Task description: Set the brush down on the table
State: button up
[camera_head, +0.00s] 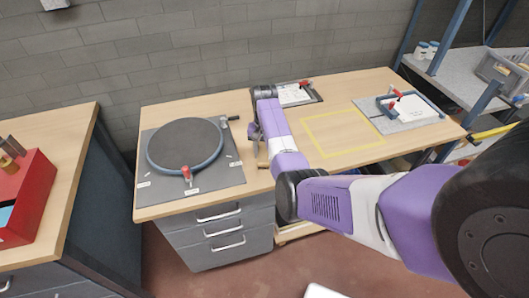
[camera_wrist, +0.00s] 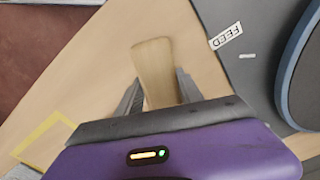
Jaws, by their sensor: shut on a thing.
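The brush (camera_wrist: 153,62) shows in the wrist view as a pale wooden piece between the two grey fingers of my gripper (camera_wrist: 157,88). The gripper is shut on it. In the head view, my gripper (camera_head: 259,143) is over the middle of the wooden table (camera_head: 350,88), near its front edge, with a bit of tan brush below it. The arm and gripper hide most of the brush there. I cannot tell whether the brush touches the tabletop.
A grey mat with a round dark turntable (camera_head: 185,146) lies left of my gripper. A yellow taped rectangle (camera_head: 343,154) to the right is empty. A clipboard-like tray (camera_head: 297,94) lies behind, and a blue-framed fixture (camera_head: 411,108) at the right. A red box (camera_head: 28,198) stands far left.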

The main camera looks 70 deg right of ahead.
aim_at(265, 151)
jog(key=shift+f, duration=0.15)
jog(key=o, duration=1.3)
notch_tip(265, 151, up, 12)
jog(key=shift+r, duration=0.2)
jog(key=shift+d, duration=0.1)
